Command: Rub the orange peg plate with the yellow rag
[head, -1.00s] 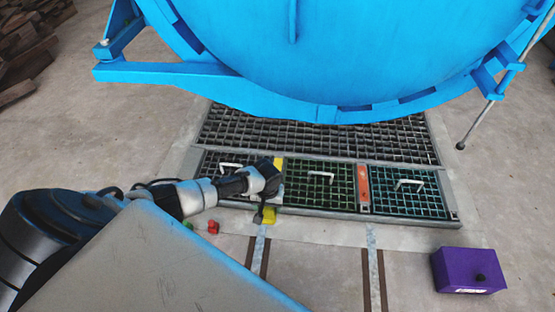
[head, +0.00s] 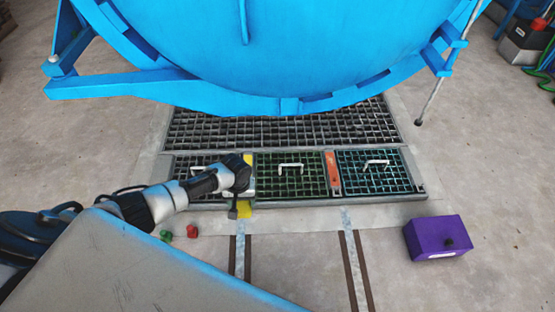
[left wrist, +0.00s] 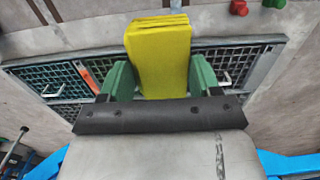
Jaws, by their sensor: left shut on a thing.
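My left gripper (head: 240,207) is shut on the yellow rag (head: 245,210). In the left wrist view the rag (left wrist: 158,50) is a thick folded block between the two green fingers. In the head view the rag shows at the front edge of the floor grates, partly hidden by the gripper. The orange peg plate (head: 333,173) is a narrow strip between the middle and right grates, to the right of the rag and apart from it. It also shows in the left wrist view (left wrist: 89,79). My right gripper is not in view.
A yellow plate (head: 248,159) lies between the left and middle grates, partly hidden by my arm. White handles (head: 291,166) stand up from the grates. The blue vessel (head: 290,50) overhangs behind. A purple box (head: 436,238) stands front right. Red (head: 192,231) and green knobs lie left.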

